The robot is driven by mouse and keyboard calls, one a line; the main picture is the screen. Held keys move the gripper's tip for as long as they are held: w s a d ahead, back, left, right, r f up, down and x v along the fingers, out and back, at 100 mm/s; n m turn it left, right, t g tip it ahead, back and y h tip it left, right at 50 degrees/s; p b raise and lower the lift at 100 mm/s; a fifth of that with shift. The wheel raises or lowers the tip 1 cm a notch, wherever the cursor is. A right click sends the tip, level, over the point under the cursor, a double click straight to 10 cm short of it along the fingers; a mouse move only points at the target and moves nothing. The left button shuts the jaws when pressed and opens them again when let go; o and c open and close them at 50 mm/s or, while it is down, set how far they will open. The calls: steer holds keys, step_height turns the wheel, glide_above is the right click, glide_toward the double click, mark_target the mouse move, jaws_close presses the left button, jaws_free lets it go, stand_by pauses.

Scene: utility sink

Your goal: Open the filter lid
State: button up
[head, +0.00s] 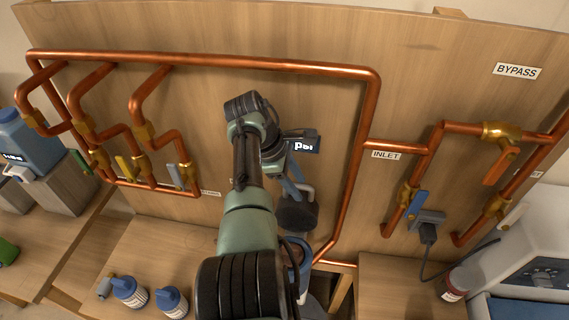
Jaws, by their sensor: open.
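My arm rises from the bottom centre, bends near the top, and comes down toward the wall panel. My gripper (299,187) is partly hidden behind my forearm, low in front of the panel; what shows of it is open. Just below it is a dark round part (297,213), which looks like the filter lid, partly covered by my arm. I cannot tell whether the gripper touches it. A blue piece with a light rim (301,262) shows lower down beside my arm and may be part of the filter housing.
Copper pipes (205,60) with valves run across the wooden panel. A grey-white machine (535,265) is at right.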

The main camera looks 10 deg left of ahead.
steer(key=b+v, duration=0.3)
steer(key=v, duration=0.8)
steer(key=shift+r, duration=0.35)
steer(key=shift+s+a+f, duration=0.1)
steer(key=shift+s, duration=0.05)
